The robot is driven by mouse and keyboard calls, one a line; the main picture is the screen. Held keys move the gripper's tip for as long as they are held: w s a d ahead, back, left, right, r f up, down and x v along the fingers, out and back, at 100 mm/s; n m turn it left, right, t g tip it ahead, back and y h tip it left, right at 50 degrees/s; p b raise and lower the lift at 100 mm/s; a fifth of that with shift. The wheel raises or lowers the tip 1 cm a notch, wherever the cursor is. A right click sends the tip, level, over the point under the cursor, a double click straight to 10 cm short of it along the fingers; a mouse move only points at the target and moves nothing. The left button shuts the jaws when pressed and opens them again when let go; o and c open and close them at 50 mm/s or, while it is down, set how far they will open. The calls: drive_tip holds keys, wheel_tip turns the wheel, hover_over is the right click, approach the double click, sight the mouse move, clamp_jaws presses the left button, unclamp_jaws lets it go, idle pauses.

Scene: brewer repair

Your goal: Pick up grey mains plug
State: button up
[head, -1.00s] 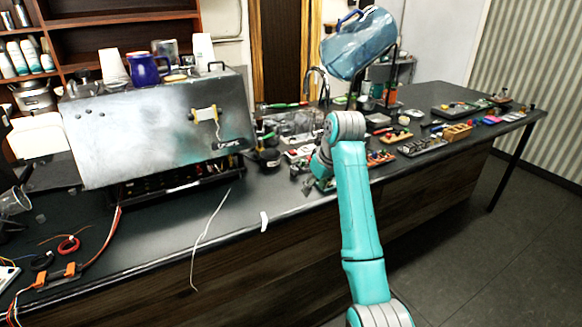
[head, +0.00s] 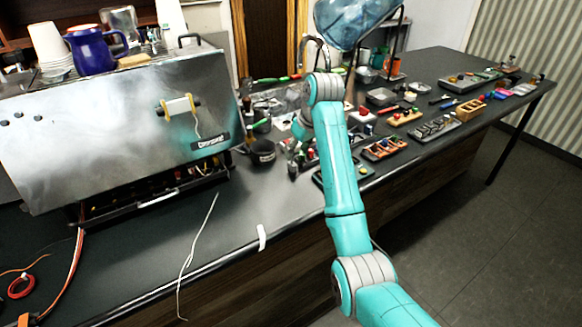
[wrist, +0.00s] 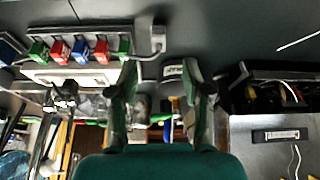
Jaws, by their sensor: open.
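In the wrist view, a small light-grey block (wrist: 158,38) lies at the top centre, beside the end of a dark strip of coloured pieces. In the head view my gripper is mostly hidden behind my arm, and I cannot make out the plug there.
A metal brewer (head: 120,120) stands left on the bench, its lower front open. A white cable (head: 197,245) hangs over the bench edge. A dark cup (head: 262,152) stands near the brewer. The dark strip (wrist: 75,60) holds several coloured pieces. Trays fill the bench's right side.

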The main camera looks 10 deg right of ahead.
sight(292, 163)
drive_tip(key=shift+x, duration=3.9)
drive_tip(key=shift+d, duration=0.15)
drive_tip(key=shift+c, duration=0.3)
clamp_jaws()
